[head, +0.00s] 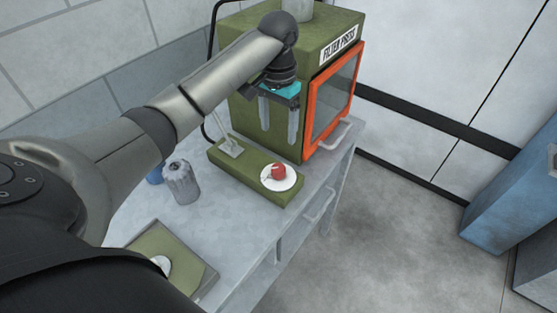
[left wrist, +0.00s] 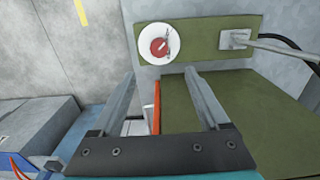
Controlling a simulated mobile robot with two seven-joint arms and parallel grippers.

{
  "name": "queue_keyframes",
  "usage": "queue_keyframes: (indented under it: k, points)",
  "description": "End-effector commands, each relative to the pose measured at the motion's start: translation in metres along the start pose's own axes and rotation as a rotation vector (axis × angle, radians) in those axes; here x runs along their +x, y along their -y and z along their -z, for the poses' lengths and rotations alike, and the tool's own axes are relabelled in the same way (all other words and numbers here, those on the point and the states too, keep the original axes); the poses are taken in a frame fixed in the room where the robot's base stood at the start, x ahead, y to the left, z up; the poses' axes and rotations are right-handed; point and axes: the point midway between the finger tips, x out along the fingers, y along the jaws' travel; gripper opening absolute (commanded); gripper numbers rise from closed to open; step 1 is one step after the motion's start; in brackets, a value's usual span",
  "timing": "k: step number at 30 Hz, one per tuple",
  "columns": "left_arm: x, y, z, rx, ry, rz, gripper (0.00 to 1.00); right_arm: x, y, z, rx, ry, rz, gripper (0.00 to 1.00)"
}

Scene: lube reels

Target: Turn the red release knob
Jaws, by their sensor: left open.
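The red release knob (head: 278,171) sits on a round white plate (head: 291,183) on a low green panel (head: 252,172), in front of the green filter press (head: 252,107). The knob also shows in the left wrist view (left wrist: 159,47), near the top, beyond my fingertips. My left gripper (head: 278,138) is open and empty, with its fingers pointing down above and behind the panel. It is apart from the knob. In the left wrist view the two fingers (left wrist: 162,75) are spread wide. My right gripper is not in view.
The press has an orange-framed door (head: 333,98) on its right side. A lever (head: 226,135) stands on the panel's left end. A grey canister (head: 182,183) and a green tray (head: 196,262) are on the grey bench (head: 235,220). A blue cabinet (head: 505,195) stands at the right.

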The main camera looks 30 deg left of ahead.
Motion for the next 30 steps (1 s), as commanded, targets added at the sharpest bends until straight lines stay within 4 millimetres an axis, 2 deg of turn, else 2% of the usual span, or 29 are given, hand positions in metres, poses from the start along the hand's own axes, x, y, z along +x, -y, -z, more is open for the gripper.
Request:
queue_keyframes:
  k: [3,7,12,18,24,30]
  points:
    - [0.023,-0.001,-0.002,0.001,0.005,-0.001,0.78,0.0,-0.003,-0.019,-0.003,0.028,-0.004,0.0]
    - [0.052,-0.001,-0.002,0.002,0.006,0.0,0.78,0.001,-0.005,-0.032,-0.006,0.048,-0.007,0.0]
    - [0.09,-0.001,-0.002,0.002,0.005,0.001,0.78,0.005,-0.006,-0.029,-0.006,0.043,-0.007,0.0]
    - [0.124,-0.001,-0.001,0.002,0.003,0.001,0.78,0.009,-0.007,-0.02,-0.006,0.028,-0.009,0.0]
    - [0.139,-0.001,-0.001,0.003,-0.001,0.001,0.78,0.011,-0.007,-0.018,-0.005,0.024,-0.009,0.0]
    - [0.141,0.0,-0.001,0.003,-0.001,0.002,0.78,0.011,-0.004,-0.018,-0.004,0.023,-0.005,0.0]
